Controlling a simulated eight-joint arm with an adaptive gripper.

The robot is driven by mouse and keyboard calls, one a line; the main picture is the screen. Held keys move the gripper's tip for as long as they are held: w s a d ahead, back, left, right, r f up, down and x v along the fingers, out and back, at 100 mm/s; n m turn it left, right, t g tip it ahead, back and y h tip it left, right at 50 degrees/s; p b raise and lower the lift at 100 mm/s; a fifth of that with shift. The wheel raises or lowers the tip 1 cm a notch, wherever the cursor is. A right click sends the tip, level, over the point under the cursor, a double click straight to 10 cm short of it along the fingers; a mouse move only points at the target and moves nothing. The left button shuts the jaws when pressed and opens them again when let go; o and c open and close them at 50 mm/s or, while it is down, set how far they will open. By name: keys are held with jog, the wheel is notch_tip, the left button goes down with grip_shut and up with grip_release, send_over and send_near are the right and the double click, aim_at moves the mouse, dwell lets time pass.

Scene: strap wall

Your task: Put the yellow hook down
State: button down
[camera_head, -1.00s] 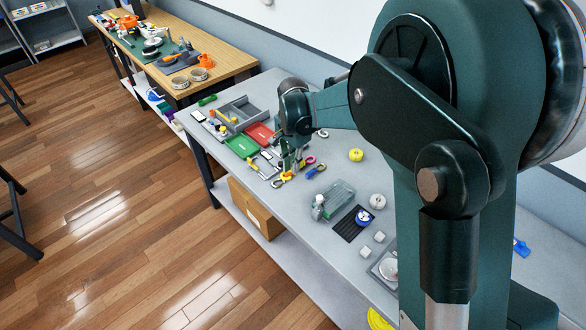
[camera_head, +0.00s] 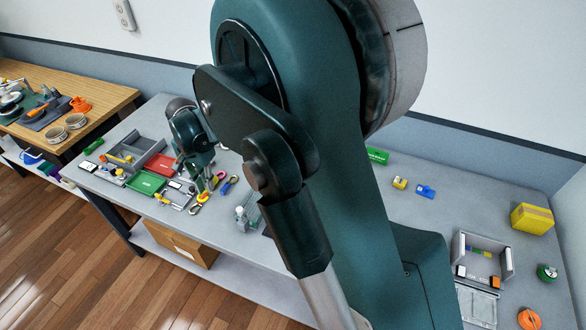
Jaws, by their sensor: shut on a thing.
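My gripper (camera_head: 203,187) is small in the head view, low over the grey table, pointing down between the trays and some loop-handled tools. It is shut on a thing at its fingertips. A small yellow piece (camera_head: 203,197) shows right at the fingertips and looks like the yellow hook. Its shape is too small to read, and I cannot tell whether it touches the table.
A green tray (camera_head: 146,183), a red tray (camera_head: 160,164) and a grey divided bin (camera_head: 143,146) stand left of my gripper. Pink (camera_head: 219,176) and blue (camera_head: 231,185) handles lie close on its right. A yellow box (camera_head: 532,219) and an open grey box (camera_head: 481,259) stand far right.

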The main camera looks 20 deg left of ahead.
jog(key=w+d, duration=1.2)
jog(key=w, duration=0.4)
jog(key=w+d+b, duration=0.1)
jog(key=w+d, duration=1)
jog(key=w, duration=0.5)
jog(key=shift+w+d+r, duration=0.15)
jog(key=shift+w+d, duration=0.2)
jog(key=shift+f, duration=3.15)
jog(key=shift+f, duration=0.1)
jog(key=shift+f, duration=1.75)
jog(key=shift+f, duration=0.15)
